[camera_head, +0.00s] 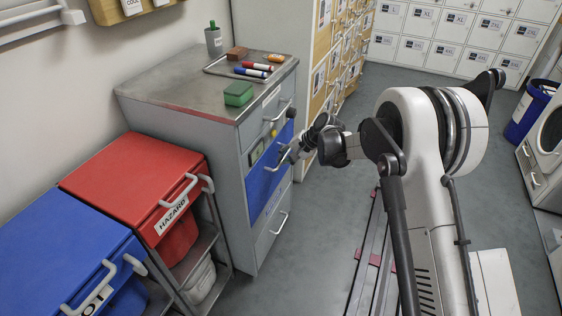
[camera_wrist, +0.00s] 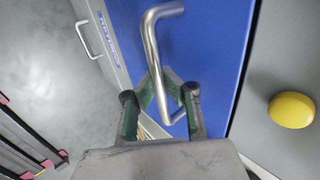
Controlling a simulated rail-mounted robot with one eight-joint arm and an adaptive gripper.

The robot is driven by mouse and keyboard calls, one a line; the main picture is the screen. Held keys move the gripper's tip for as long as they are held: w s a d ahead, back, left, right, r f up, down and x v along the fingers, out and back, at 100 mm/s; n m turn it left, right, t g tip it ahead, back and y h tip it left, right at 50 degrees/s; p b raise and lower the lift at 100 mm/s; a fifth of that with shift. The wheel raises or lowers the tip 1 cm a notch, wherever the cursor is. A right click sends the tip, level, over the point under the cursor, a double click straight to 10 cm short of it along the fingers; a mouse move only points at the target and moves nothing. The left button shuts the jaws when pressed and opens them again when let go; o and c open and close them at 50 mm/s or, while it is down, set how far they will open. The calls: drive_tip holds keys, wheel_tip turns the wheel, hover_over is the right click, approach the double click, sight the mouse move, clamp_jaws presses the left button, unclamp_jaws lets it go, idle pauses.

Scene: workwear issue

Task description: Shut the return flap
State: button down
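The blue flap (camera_head: 264,182) is on the front of the grey cabinet, below its top drawer. In the wrist view the blue flap (camera_wrist: 215,50) fills the upper middle, with a bent metal bar handle (camera_wrist: 152,45) on it. My gripper (camera_head: 292,153) is at the flap's front in the head view. In the wrist view my gripper (camera_wrist: 161,108) has its two green-padded fingers apart, with the handle's lower part between them, close to the right finger. Contact with the handle is unclear. I cannot tell how far the flap stands open.
A yellow knob (camera_wrist: 292,110) sits beside the flap. A lower drawer handle (camera_wrist: 88,40) is on the other side. A red hazard bin (camera_head: 130,175) and a blue bin (camera_head: 55,245) stand left of the cabinet. Markers and a green block (camera_head: 238,93) lie on the cabinet top.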

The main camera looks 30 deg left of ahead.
drive_tip(key=shift+a+r, duration=0.15)
drive_tip(key=c, duration=2.4)
unclamp_jaws()
drive_tip(key=o, duration=0.4)
drive_tip(key=shift+c, duration=0.2)
drive_tip(key=v, duration=1.2)
